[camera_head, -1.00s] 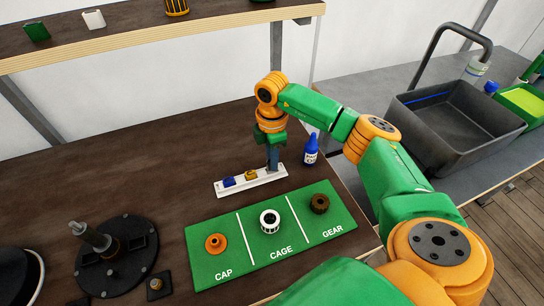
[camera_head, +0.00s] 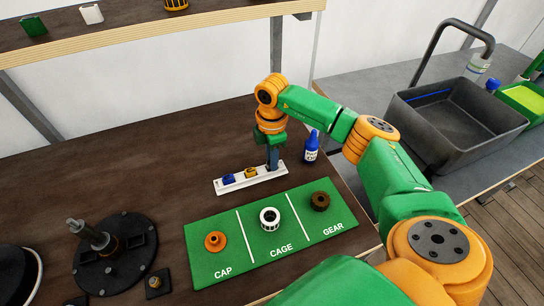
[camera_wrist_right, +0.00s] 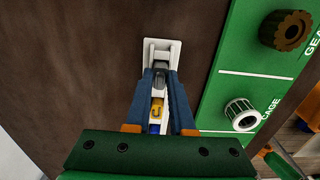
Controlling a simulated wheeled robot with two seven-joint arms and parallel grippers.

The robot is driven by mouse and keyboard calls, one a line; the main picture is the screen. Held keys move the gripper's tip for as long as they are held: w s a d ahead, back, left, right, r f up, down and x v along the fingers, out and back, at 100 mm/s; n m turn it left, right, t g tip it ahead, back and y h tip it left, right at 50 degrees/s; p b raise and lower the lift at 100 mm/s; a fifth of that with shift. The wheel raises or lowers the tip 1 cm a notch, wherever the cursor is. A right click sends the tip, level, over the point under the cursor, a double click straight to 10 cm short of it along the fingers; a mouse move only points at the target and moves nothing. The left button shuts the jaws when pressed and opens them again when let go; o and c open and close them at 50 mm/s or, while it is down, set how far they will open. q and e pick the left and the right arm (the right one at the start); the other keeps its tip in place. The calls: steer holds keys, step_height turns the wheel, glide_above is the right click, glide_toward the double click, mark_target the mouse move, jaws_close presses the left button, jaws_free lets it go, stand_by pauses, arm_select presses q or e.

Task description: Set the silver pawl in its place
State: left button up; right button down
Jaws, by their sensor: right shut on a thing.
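My right gripper (camera_head: 272,160) points down over the right end of a white tray (camera_head: 229,187). In the right wrist view its blue fingers (camera_wrist_right: 160,78) are closed on the silver pawl (camera_wrist_right: 160,84), a small grey piece largely hidden between them. I cannot tell whether the pawl is clear of the tray. A blue pawl (camera_head: 229,179) and a yellow pawl (camera_head: 250,173) sit in the tray's other places. A black round base (camera_head: 118,262) with a metal post and dark square blocks stands at the lower left. My left gripper is out of view.
A green mat (camera_head: 207,262) holds an orange cap (camera_head: 215,241), a white cage (camera_head: 270,219) and a brown gear (camera_head: 320,201). A blue bottle (camera_head: 311,146) stands right of the gripper. A shelf (camera_head: 140,35) runs along the back. Table left of the tray is clear.

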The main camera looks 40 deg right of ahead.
steer(key=shift+f, duration=0.35)
steer(key=c, duration=0.7)
jaws_free()
step_height(320, 180, up, 6)
steer(key=shift+r+b, duration=0.2)
steer(key=shift+b, duration=0.9)
steer(key=shift+r, duration=0.4)
